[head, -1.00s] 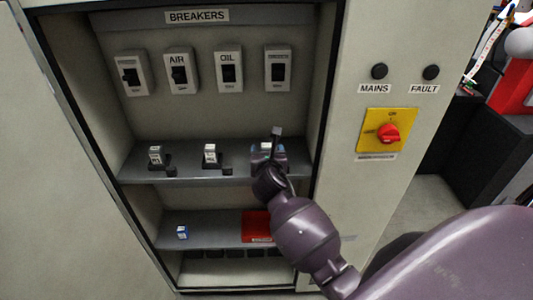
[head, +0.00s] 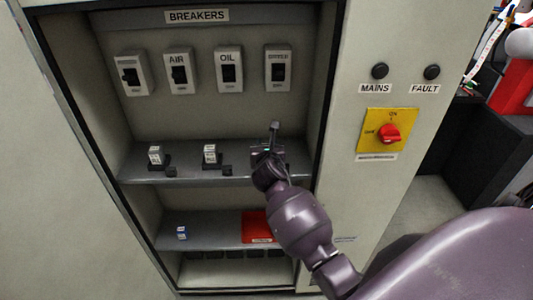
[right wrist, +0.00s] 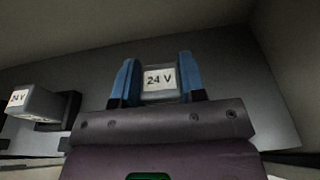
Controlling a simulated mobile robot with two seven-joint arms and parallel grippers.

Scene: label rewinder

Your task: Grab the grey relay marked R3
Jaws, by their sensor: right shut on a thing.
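My right gripper (head: 271,145) is at the right end of the cabinet's middle shelf (head: 190,176). In the right wrist view its two blue fingers are shut on a grey relay (right wrist: 160,82) with a white "24 V" label. An R3 mark is not readable. The gripper hides this relay in the head view. Two similar light relays, the left one (head: 155,154) and the middle one (head: 210,153), stand in dark sockets on the same shelf. One neighbour in its black socket also shows in the right wrist view (right wrist: 36,102). My left gripper is not in view.
Several breakers (head: 229,70) line the back wall above. A small blue-and-white block (head: 182,233) and a red piece (head: 255,225) are on the lower shelf. The cabinet's right-hand front panel carries a red rotary switch (head: 389,134) on a yellow plate.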

